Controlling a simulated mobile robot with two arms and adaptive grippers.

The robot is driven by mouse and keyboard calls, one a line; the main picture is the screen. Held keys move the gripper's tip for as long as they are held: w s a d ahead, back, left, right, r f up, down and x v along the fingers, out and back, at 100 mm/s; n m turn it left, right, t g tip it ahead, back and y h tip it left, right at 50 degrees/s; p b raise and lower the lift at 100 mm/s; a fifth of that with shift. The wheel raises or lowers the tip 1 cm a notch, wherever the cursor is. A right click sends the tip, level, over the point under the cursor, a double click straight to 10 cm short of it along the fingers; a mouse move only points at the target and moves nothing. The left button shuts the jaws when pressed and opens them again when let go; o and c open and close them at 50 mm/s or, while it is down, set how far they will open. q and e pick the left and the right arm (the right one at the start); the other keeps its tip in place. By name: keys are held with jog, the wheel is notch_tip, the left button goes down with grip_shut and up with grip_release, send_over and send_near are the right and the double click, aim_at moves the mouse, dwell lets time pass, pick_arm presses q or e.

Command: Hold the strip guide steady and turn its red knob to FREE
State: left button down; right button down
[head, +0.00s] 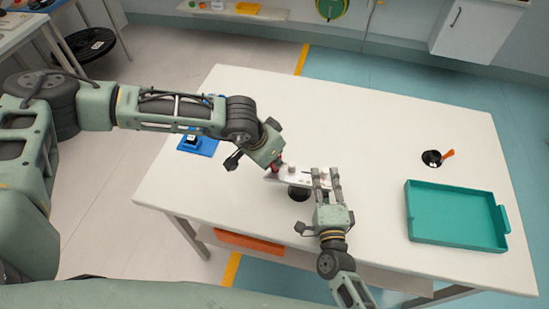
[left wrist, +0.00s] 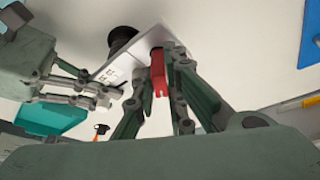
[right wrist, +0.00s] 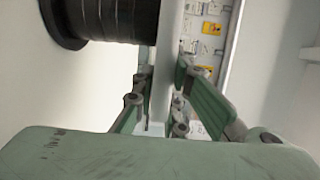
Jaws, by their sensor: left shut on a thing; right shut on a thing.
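The strip guide (head: 293,180) is a pale narrow plate on a dark round base near the middle of the white table. It also shows in the left wrist view (left wrist: 133,62). Its red knob (left wrist: 159,72) sits at the end by my left gripper (head: 275,163), which is shut on it with a finger on each side. My right gripper (head: 327,178) is shut on the guide's other end. In the right wrist view its fingers lie on both sides of the pale plate (right wrist: 169,40). The knob's setting and the FREE mark are not readable.
A teal tray (head: 452,243) stands at the table's right. A black cup with an orange-handled tool (head: 432,158) is behind it. A blue holder (head: 200,145) sits at the left edge, behind my left arm. The far middle of the table (head: 350,105) is clear.

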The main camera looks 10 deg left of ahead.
pick_arm(q)
jog(key=shift+a+m+g+h, duration=0.1)
jog(key=shift+m+g+h, duration=0.25)
jog(key=shift+m, duration=0.85)
pick_arm(e)
jog(key=shift+f, duration=0.15)
pick_arm(q)
jog(key=c, duration=1.8)
grip_release()
jog(key=v, duration=1.2)
